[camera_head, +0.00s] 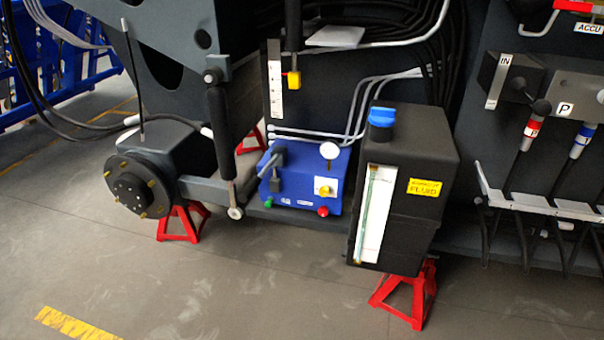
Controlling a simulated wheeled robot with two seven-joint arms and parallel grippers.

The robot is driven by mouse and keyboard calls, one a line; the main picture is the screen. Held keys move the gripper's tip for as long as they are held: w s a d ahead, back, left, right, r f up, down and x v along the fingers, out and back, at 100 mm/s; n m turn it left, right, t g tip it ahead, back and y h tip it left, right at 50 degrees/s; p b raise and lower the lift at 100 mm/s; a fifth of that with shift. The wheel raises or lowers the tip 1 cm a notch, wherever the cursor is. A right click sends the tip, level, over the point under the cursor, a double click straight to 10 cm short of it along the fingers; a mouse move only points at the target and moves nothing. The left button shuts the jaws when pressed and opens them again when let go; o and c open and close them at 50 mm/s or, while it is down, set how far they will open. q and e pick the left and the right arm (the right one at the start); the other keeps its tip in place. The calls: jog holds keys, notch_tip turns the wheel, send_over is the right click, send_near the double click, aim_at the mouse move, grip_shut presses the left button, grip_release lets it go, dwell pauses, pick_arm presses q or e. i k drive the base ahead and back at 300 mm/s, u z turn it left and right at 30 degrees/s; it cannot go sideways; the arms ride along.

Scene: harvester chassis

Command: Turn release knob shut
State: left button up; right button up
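A blue box unit (300,200) sits low against the dark chassis, left of the black fluid tank. Its front carries a yellow knob (323,190) on a white plate, a red knob (323,211) at the lower right and a green knob (268,203) at the lower left. No readable label shows which one is the release knob, and I cannot tell how far any is turned. Neither of my grippers is in view.
A black tank (408,180) with a blue cap (382,116) juts forward right of the blue unit. A wheel hub (135,188) and red stands (410,295) are nearby. Levers (530,130) stand at the right. The grey floor (240,290) in front is clear.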

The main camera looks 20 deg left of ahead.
aim_at(323, 210)
jog(key=k, duration=1.2)
jog(key=u, duration=0.9)
jog(key=i, duration=0.55)
jog(key=u, duration=1)
jog(key=i, duration=1.15)
jog(key=z, duration=0.55)
jog(key=i, duration=0.95)
jog(key=z, duration=1.3)
jog(key=i, duration=0.75)
jog(key=z, duration=0.2)
